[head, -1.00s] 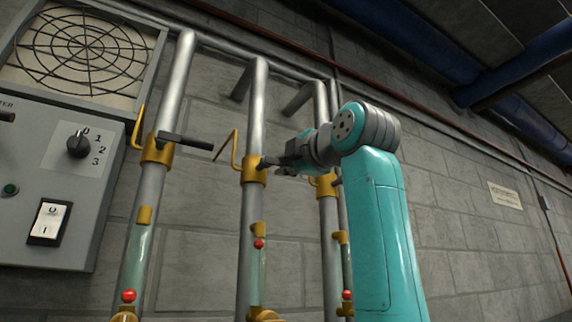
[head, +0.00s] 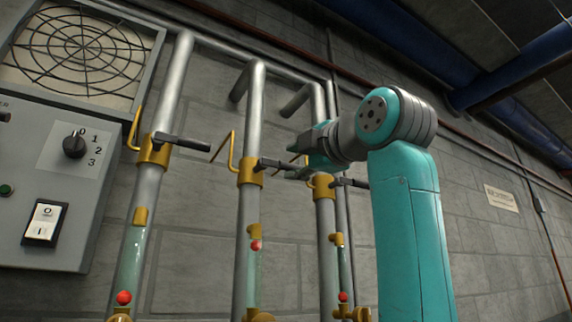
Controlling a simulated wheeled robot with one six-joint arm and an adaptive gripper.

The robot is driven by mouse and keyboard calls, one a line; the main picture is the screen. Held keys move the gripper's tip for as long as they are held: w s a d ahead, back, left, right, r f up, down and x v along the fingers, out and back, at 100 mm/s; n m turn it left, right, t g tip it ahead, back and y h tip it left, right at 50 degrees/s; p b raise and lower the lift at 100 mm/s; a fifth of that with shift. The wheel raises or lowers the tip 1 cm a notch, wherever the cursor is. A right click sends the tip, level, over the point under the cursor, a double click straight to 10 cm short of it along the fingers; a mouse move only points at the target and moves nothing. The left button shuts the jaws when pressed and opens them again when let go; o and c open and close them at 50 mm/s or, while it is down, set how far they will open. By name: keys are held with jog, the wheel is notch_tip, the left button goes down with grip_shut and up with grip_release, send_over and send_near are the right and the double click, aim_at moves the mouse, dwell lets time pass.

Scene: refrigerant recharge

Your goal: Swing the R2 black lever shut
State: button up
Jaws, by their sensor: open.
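Three brass valves with black levers sit on upright grey pipes; no R2 label is readable. The middle black lever (head: 282,164) sticks out to the right from its brass valve (head: 250,172), roughly square to the pipe. The left black lever (head: 183,142) and the right black lever (head: 350,182) also point right. My gripper (head: 300,162) is open, near the free end of the middle lever and in front of the right pipe. Its fingers are small and dark, and I cannot tell whether they touch the lever.
Bent yellow handles (head: 222,148) stand beside the left and middle valves. Sight tubes with red balls (head: 256,245) are below. A grey control box (head: 50,180) with a dial and switch is at the left.

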jog(key=v, duration=0.6)
jog(key=shift+s, duration=0.2)
jog(key=shift+d+f, duration=0.15)
